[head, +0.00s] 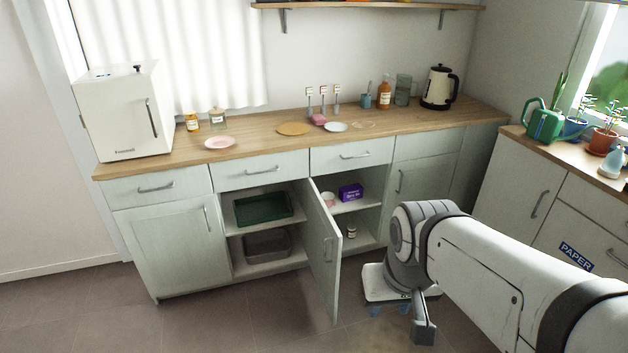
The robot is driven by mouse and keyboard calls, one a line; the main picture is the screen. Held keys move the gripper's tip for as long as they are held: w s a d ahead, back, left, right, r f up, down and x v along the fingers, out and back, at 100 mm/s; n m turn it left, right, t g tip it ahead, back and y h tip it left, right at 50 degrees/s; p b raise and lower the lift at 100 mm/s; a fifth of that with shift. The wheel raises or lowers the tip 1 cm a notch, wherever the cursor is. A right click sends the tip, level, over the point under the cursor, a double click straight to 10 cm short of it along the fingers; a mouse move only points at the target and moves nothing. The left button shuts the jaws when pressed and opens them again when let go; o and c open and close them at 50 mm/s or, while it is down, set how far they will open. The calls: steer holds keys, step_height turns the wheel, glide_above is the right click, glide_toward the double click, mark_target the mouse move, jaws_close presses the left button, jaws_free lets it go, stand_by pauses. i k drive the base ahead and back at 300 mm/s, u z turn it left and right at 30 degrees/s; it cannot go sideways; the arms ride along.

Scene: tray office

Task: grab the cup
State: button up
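A small teal cup (366,101) with something thin sticking out of it stands at the back of the wooden counter. A small pinkish cup-like container (328,199) sits on the upper shelf of the open lower cabinet, beside a purple box (350,192). I cannot tell which one is the cup meant. My arm comes in from the right, in front of the cabinets. What looks like my gripper (424,332) points down near the floor, apart from both cups. Its fingers are too unclear to tell open from shut.
An open cabinet door (324,255) sticks out into the room, left of my arm. A green tray (263,208) and a grey bin (267,243) sit on the left shelves. A kettle (438,88) and an orange bottle (384,94) stand near the teal cup.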

mark_target(328, 198)
steer(key=u, duration=0.4)
steer(key=i, duration=1.9)
steer(key=z, duration=0.6)
steer(key=k, duration=0.85)
steer(key=z, duration=0.2)
steer(key=i, duration=0.9)
steer(key=u, duration=0.1)
